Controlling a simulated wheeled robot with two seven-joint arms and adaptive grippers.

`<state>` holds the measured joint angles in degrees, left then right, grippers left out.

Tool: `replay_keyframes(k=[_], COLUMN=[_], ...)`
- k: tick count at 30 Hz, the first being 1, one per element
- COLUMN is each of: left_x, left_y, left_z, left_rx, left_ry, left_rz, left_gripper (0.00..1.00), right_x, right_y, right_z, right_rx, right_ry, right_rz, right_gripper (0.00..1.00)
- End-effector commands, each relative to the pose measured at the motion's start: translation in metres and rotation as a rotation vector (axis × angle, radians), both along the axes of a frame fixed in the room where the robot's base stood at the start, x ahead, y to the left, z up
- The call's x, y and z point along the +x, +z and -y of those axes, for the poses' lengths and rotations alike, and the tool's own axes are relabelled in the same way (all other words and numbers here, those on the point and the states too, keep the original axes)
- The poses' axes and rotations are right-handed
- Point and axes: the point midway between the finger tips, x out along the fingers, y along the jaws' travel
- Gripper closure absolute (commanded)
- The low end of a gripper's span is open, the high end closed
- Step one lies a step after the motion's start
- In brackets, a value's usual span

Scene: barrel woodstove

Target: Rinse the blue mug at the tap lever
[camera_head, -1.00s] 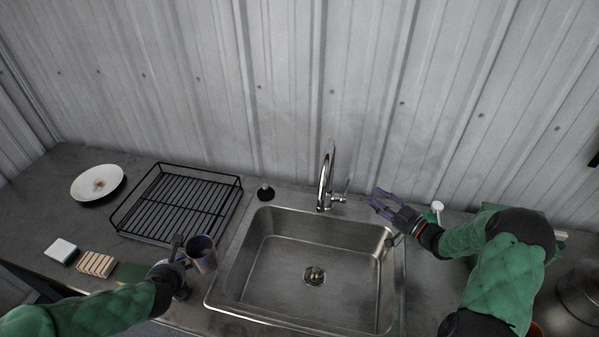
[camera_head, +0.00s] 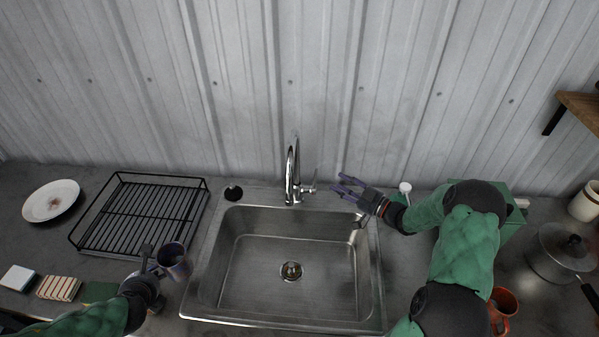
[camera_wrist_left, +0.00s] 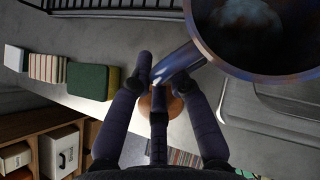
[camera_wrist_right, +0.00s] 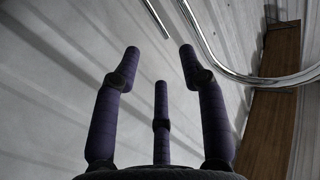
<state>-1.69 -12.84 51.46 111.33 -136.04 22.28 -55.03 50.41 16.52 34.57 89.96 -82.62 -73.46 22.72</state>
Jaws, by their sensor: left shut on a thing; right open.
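The blue mug (camera_head: 175,262) is at the left side of the sink, above the counter edge. My left gripper (camera_head: 150,268) is shut on its handle, and the mug's rim and handle fill the upper right of the left wrist view (camera_wrist_left: 262,72). The mug's inside looks dark with a pale patch. The chrome tap (camera_head: 291,175) stands behind the sink (camera_head: 255,255), with its lever (camera_head: 309,189) on its right side. My right gripper (camera_head: 343,186) is open and empty, a little to the right of the lever and apart from it.
A black dish rack (camera_head: 122,245) and a plate (camera_head: 51,201) stand left of the sink. Sponges (camera_head: 59,288) lie at the front left. A black stopper (camera_head: 233,192) sits behind the sink. A pot (camera_head: 560,255) and an orange mug (camera_head: 503,307) stand right. The basin is empty.

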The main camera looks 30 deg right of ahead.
Motion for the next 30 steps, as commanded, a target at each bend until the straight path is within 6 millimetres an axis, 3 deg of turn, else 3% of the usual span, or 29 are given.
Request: replay_keyframes(k=[15, 21, 30], left_x=[0.001, 0.001, 0.001], left_y=[-0.006, -0.007, -0.007], left_z=[0.000, 0.000, 0.000], left_rx=[-0.001, -0.001, -0.001], left_ry=[0.001, 0.001, 0.001], left_rz=[0.002, 0.002, 0.002], left_gripper=[1.00, 1.00, 1.00], right_x=[0.080, 0.092, 0.094], right_y=[-0.001, 0.000, 0.000], right_z=[-0.038, -0.043, -0.044], right_rx=[0.001, 0.000, 0.001], right_ry=[0.003, 0.000, 0.000], right_rz=[0.001, 0.000, 0.000], right_gripper=[0.58, 0.58, 0.58])
